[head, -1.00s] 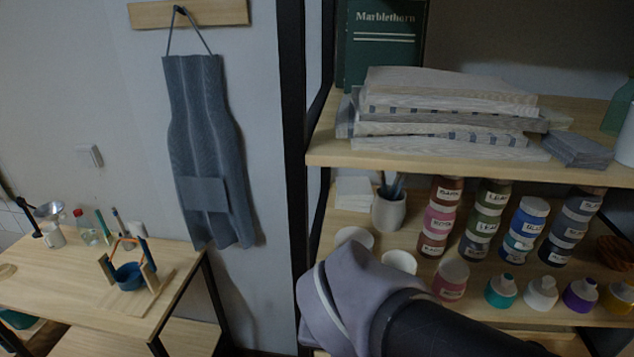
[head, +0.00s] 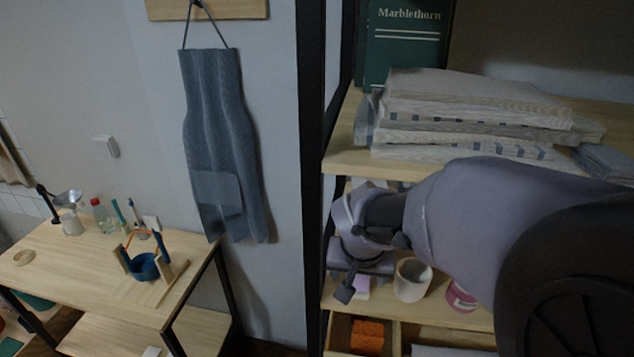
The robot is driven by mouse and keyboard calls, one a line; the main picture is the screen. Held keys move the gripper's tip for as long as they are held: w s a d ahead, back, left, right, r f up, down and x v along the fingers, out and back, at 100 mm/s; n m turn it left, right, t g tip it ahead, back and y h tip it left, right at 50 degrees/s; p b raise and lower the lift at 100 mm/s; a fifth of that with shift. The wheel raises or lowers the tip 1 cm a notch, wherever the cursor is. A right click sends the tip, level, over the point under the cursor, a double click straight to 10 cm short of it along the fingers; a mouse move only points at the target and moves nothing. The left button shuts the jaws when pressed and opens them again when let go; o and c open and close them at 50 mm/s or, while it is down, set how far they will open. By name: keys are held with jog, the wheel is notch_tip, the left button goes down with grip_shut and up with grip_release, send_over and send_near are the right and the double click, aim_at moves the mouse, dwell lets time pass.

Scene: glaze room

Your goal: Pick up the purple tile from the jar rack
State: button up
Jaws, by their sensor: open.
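My gripper (head: 348,282) is over the left end of the jar shelf (head: 455,312), pointing down, with one dark finger clearly showing. Its jaws are open; the other finger is mostly hidden by my wrist. A small pale purple piece (head: 363,288), which looks like the purple tile, shows on the shelf just right of that finger. It is partly covered by my gripper, and I cannot tell whether they touch. A white cup (head: 412,279) stands close to the right of my gripper.
A pink-labelled jar (head: 460,297) stands right of the cup; my arm hides the shelf beyond. Folded cloths (head: 465,110) lie on the shelf above. An orange block (head: 367,336) sits in a compartment below. A black post (head: 311,150) borders the rack's left side.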

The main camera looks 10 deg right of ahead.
jog(key=shift+w+f, duration=0.25)
jog(key=shift+f, duration=0.1)
jog(key=shift+s+r, duration=0.1)
jog(key=shift+s, duration=0.1)
jog(key=c, duration=0.4)
grip_shut()
